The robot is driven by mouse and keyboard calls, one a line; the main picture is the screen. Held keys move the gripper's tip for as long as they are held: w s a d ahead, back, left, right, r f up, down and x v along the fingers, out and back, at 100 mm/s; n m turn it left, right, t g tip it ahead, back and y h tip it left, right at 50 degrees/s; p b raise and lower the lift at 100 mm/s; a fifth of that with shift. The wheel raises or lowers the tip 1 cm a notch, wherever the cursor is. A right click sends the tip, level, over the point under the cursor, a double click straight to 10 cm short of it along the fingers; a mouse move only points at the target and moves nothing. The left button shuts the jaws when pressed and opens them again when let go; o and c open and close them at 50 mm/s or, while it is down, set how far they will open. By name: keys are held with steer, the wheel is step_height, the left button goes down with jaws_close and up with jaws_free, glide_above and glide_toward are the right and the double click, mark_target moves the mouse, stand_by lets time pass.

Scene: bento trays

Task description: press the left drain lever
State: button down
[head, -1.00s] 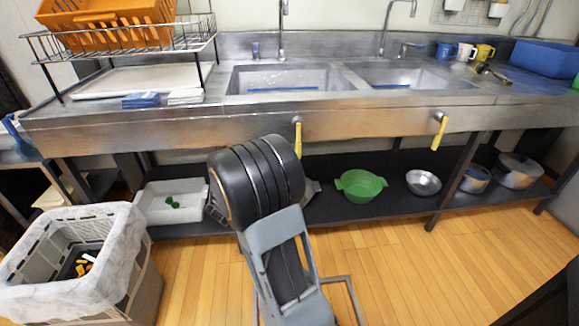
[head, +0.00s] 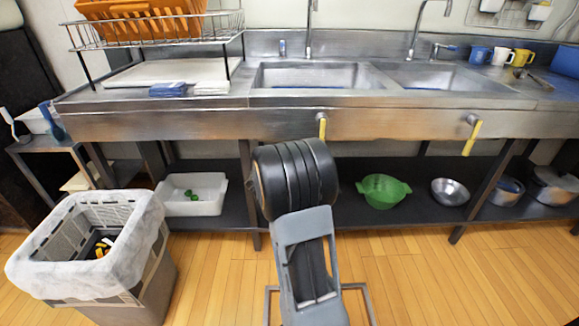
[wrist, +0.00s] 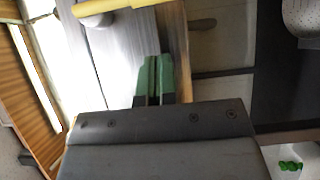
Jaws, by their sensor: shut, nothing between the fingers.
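The left drain lever (head: 322,127) has a yellow handle and hangs down from the front panel of the sink counter, below the left basin. A second yellow lever (head: 472,137) hangs to the right, below the right basin. In the wrist view a yellow handle (wrist: 105,6) crosses the top left, beyond my gripper; it is apart from the fingers. My gripper (wrist: 155,78) shows there as two green fingertips, shut together and empty. In the head view my arm hides the gripper, just below and left of the left lever.
The steel counter (head: 200,122) runs across the view above a dark lower shelf. A white tub (head: 195,195), a green colander (head: 383,191) and a steel bowl (head: 450,191) stand on the shelf. A lined bin (head: 90,240) stands at the left. The wooden floor in front is mostly clear.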

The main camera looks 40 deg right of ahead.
steer(key=s+d+b, duration=0.1)
steer(key=d+b, duration=0.2)
steer(key=d, duration=0.3)
steer(key=shift+s+d+p, duration=0.1)
steer(key=shift+p, duration=0.2)
